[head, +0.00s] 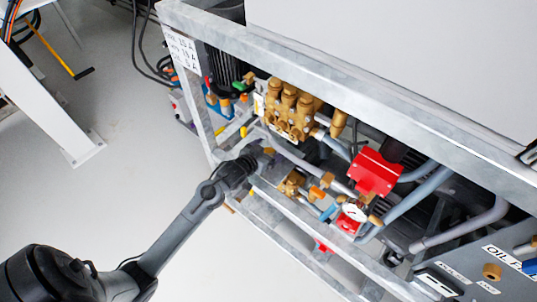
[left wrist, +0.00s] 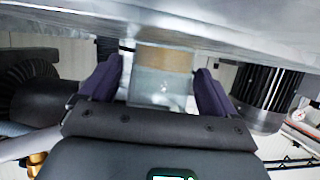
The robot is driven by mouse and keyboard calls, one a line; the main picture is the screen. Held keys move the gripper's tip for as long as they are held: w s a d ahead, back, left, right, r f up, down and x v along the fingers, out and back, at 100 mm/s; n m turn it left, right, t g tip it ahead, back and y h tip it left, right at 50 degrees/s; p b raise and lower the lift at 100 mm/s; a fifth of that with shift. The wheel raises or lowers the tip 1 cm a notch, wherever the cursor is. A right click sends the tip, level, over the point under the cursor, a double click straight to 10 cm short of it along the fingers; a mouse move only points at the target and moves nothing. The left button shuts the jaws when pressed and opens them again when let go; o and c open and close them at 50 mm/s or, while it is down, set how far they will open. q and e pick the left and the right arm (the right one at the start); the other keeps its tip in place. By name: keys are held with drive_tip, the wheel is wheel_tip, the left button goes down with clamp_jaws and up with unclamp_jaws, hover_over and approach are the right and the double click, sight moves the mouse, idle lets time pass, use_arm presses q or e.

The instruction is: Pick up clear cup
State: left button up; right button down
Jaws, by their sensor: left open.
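In the left wrist view, a clear, boxy see-through shape (left wrist: 162,90), which looks like the clear cup, shows between the two dark fingers of my left gripper (left wrist: 158,70). A tan band lies along its far edge. The fingers stand apart on either side of it, and I cannot tell whether they touch it. In the head view my left gripper (head: 264,156) reaches in at the left end of the pump frame, beside the brass pump. The cup cannot be made out there. My right gripper is not in view.
A grey metal frame (head: 350,102) surrounds the pumps. A metal beam (left wrist: 200,25) crosses above the fingers in the left wrist view.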

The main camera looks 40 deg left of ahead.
use_arm(q)
drive_tip(key=shift+s, duration=0.1)
drive_tip(key=shift+c, duration=0.3)
drive_tip(key=c, duration=1.1)
drive_tip(key=shift+r, duration=0.15)
